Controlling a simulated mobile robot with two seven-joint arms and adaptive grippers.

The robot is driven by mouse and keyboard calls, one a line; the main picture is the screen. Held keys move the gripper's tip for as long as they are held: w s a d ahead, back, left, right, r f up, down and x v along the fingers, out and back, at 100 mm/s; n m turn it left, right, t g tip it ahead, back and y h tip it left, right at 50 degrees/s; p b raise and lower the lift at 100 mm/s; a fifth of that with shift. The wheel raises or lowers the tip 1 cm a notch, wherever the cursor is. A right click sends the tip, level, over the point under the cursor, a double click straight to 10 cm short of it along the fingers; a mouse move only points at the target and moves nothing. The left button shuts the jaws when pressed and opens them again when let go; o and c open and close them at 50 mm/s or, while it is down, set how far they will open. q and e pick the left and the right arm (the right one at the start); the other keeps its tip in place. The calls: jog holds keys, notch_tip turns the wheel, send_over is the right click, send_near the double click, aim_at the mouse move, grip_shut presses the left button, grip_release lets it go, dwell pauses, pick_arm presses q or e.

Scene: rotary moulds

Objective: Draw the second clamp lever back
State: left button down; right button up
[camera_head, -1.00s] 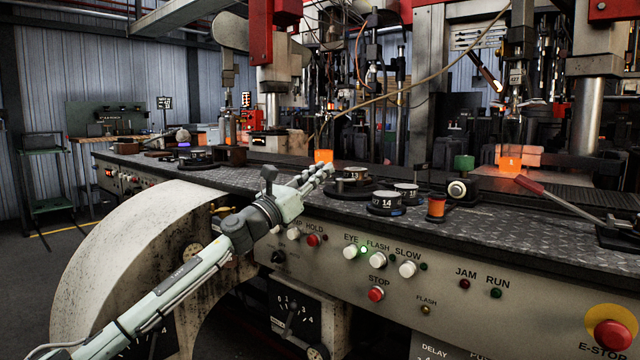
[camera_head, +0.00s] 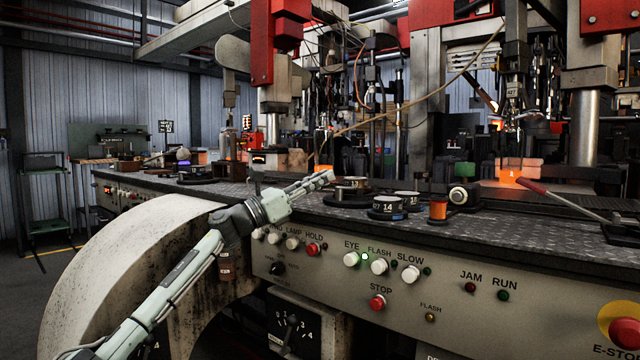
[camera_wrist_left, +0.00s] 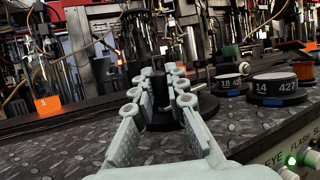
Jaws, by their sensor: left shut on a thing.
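My left gripper (camera_head: 328,176) reaches over the deck's front edge from the left in the head view. In the left wrist view its fingers (camera_wrist_left: 160,92) are shut around a dark upright handle (camera_wrist_left: 160,88) on a round black base (camera_wrist_left: 198,108). The fingers hide part of the handle, and I cannot tell whether it is the second clamp lever. A separate lever with a red handle (camera_head: 532,186) slants up at the right. My right gripper is not in view.
Black number drums (camera_head: 386,204) stand right of the fingertips, with an orange spool (camera_head: 438,208) beyond. A glowing block (camera_head: 510,174) sits at the machine. The front panel has a red STOP button (camera_head: 377,302) and a lit green lamp (camera_head: 365,256).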

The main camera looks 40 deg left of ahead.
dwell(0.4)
pick_arm(q)
jog(key=c, duration=1.5)
grip_release()
jog(key=v, duration=1.2)
